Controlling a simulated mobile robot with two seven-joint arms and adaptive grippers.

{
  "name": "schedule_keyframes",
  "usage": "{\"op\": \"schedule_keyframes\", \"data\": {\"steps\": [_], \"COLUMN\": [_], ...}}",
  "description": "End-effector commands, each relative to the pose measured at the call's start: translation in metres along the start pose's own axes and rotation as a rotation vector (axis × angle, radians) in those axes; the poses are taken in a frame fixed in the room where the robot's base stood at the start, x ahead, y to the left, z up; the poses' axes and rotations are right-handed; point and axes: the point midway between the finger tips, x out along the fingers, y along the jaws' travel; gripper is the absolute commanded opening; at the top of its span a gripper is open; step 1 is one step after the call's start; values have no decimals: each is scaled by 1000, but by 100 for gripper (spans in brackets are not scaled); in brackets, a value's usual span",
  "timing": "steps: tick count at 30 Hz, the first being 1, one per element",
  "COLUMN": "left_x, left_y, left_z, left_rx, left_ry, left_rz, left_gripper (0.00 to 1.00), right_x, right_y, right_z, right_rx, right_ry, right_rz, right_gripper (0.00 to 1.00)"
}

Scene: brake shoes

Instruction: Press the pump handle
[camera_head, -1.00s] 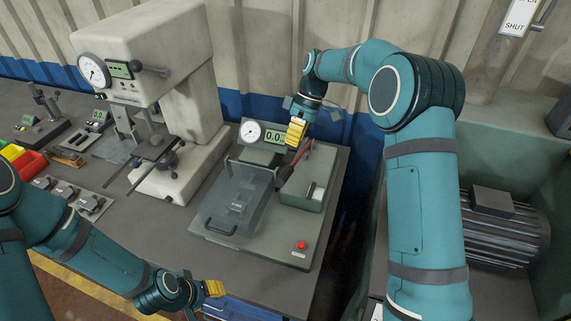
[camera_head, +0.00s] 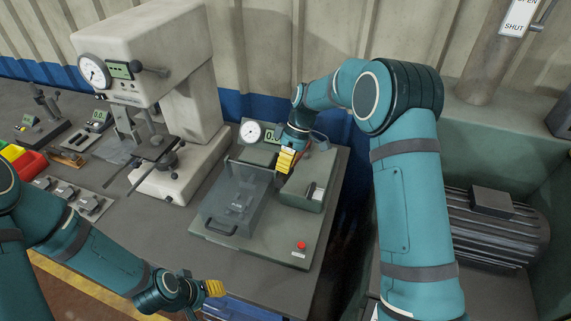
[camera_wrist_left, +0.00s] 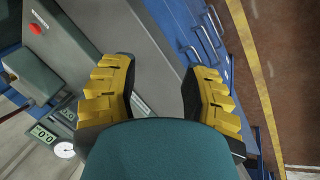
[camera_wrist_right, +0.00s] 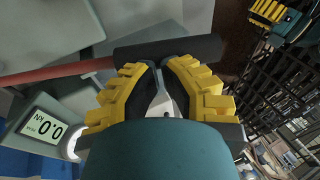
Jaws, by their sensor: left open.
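The pump handle, a red lever with a black grip (camera_wrist_right: 168,48), crosses the right wrist view just beyond my right fingertips. I cannot tell if they touch it. In the head view the handle is mostly hidden behind my right gripper (camera_head: 286,160), which is over the pump unit (camera_head: 302,190). My right gripper's yellow fingers are drawn together, with a pale grey piece between them; they do not hold the handle. My left gripper (camera_head: 214,288) is open and empty near the table's front edge; its spread fingers also show in the left wrist view (camera_wrist_left: 160,72).
A clear cover (camera_head: 235,200) stands on the fixture plate left of the pump unit. A red button (camera_head: 301,246) is at the plate's front. A dial gauge (camera_head: 251,132) is behind. A press (camera_head: 150,60) stands left, a motor (camera_head: 505,225) right.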

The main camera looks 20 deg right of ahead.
Motion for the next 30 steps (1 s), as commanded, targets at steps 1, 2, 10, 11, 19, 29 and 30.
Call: {"op": "schedule_keyframes", "data": {"steps": [1, 2, 10, 11, 19, 29, 30], "left_x": [4, 7, 46, 50, 85, 118, 120], "left_y": [-2, -2, -16, -17, -29, -42, -43], "left_z": [0, 1, 5, 6, 14, 32, 33], "left_rx": [0, 0, 0, 0, 2, 13, 14], "left_ry": [0, 0, 0, 0, -8, -44, -47], "left_rz": [0, -1, -8, -9, -14, -10, -10], "left_gripper": [47, 47, 47, 47, 47, 47, 47], "right_x": [4, 7, 43, 48, 84, 131, 135], "right_y": [0, 0, 0, 0, 3, 15, 16], "right_z": [1, 1, 9, 10, 17, 26, 27], "right_rx": [-2, -3, -23, -25, -49, -69, -69], "right_ry": [-1, -1, -2, -3, -3, -1, -1], "right_rz": [6, 12, 116, 129, 246, 341, 341], "right_gripper": [0, 0, 0, 0, 0, 0, 0]}}
